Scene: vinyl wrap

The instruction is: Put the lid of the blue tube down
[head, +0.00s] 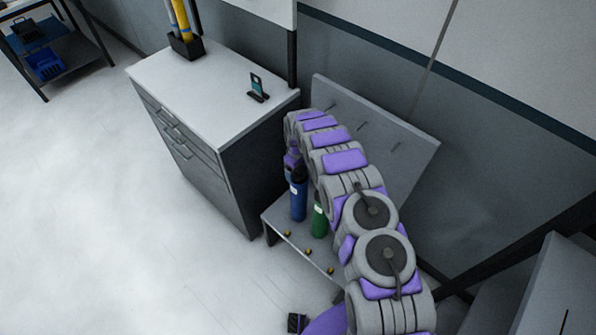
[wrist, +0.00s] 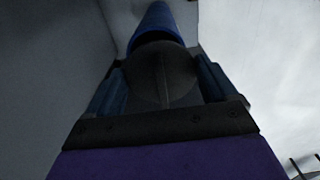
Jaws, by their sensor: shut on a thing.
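The blue tube (head: 298,203) stands upright on the low grey stand, left of a green tube (head: 319,221). Its dark lid (wrist: 160,75) is between my gripper's two blue fingers in the wrist view. My gripper (wrist: 160,88) is shut on this lid. The blue tube (wrist: 158,20) shows just beyond the lid, lined up with it. In the head view the gripper is at the tube's top, mostly hidden by my arm. I cannot tell whether the lid touches the tube's rim.
The low stand (head: 283,249) has several small yellow knobs along its front and a slanted grey back panel (head: 410,150). A grey drawer cabinet (head: 205,165) stands close on the left, with a small phone-like device (head: 257,88) on top. The floor at left is clear.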

